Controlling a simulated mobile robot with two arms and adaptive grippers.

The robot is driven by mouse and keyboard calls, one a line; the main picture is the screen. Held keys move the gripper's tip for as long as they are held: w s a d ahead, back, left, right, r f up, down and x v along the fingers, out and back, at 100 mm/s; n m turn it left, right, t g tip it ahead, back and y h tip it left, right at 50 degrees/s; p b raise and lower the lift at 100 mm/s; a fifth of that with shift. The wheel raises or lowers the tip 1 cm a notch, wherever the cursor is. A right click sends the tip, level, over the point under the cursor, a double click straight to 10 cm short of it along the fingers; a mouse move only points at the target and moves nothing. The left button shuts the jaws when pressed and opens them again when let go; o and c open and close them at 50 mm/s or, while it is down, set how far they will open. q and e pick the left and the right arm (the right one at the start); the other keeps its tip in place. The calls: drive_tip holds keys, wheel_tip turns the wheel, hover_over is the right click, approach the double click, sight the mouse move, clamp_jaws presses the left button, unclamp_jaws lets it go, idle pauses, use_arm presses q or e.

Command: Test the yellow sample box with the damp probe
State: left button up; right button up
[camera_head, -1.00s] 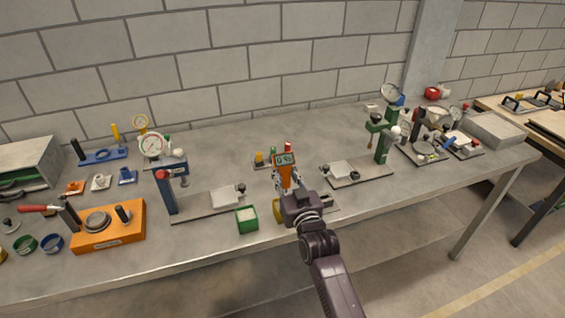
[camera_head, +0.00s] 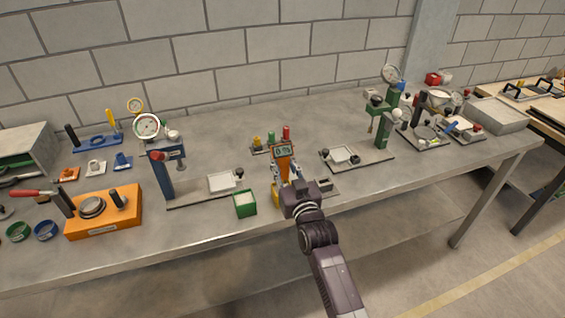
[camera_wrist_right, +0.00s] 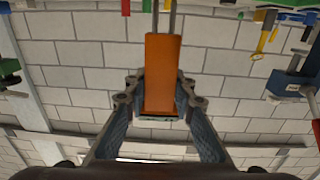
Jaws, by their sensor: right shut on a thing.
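My right gripper (camera_head: 286,172) is shut on the orange damp probe (camera_head: 284,158), whose small display faces me at the top. In the right wrist view, the gripper's fingers (camera_wrist_right: 160,95) clasp both sides of the orange probe body (camera_wrist_right: 162,70), and two grey prongs extend from its far end. The yellow sample box (camera_head: 275,195) shows only partly, at the bench's front, beside and behind my right gripper. The probe's lower end and its gap to the box are hidden in the head view. My left gripper is not in view.
A green box (camera_head: 244,203) with pale contents stands just left of the yellow one. A blue stand (camera_head: 163,178) is farther left and a green stand (camera_head: 383,128) to the right. A small rack with coloured caps (camera_head: 271,141) stands behind the probe.

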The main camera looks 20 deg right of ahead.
sight(284, 157)
drive_tip(key=shift+f+b, duration=1.15)
drive_tip(key=shift+f, duration=0.65)
drive_tip(key=shift+f, duration=0.15)
idle(1.7)
wheel_tip(284, 157, up, 7)
drive_tip(key=p, duration=0.6)
drive_tip(key=shift+p, duration=0.4)
